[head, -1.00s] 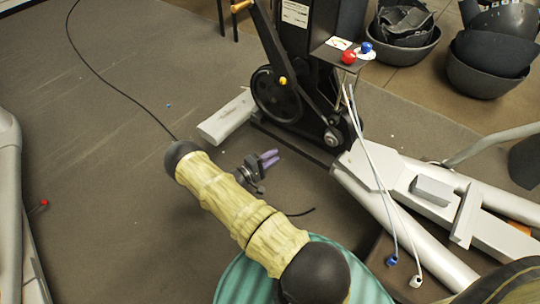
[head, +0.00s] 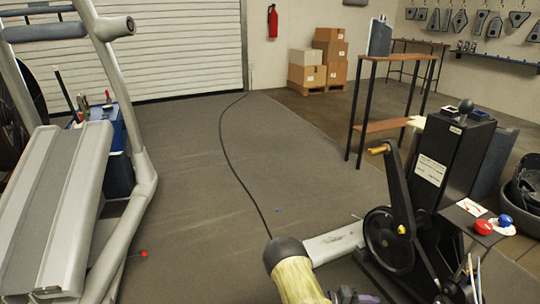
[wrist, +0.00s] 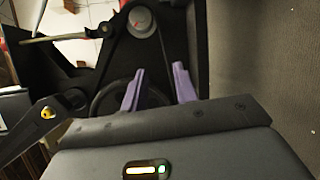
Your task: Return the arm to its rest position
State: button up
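My arm (head: 295,280), with a yellowish ribbed sleeve and a dark rounded joint, rises from the bottom edge of the head view. My gripper (wrist: 159,70) shows in the wrist view as two purple fingers, apart, with nothing held between them. In the head view only a sliver of purple finger (head: 367,299) shows at the bottom edge; most of the gripper is cut off. The fingers point toward the black elliptical machine (head: 447,165) and its flywheel (head: 388,240); the wrist view cannot show clearly how near they are.
A treadmill-like grey frame (head: 140,165) stands at left. The elliptical's pale foot (head: 335,243) lies just beyond my arm. Red (head: 483,227) and blue (head: 505,220) knobs sit on a small shelf. A black cable (head: 232,165) crosses the otherwise mostly clear mat. Boxes (head: 308,75) and a tall table (head: 400,58) stand farther back.

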jog(key=s+a+r+t+y+p, duration=0.1)
jog(key=s+a+r+y+p, duration=0.35)
jog(key=r, duration=0.75)
jog(key=s+a+r+m+t+y+p, duration=0.1)
jog(key=s+a+r+y+p, duration=0.1)
jog(key=s+a+r+y, duration=0.7)
jog(key=s+a+r+t+y+p, duration=0.2)
jog(key=a+r+y+p, duration=0.15)
jog(key=r, duration=1.05)
notch_tip(320, 180, up, 38)
jog(key=p, duration=3.7)
jog(key=shift+a+g+h, duration=0.15)
jog(key=shift+g+h, duration=0.15)
jog(key=shift+f, duration=0.1)
jog(key=shift+s, duration=0.2)
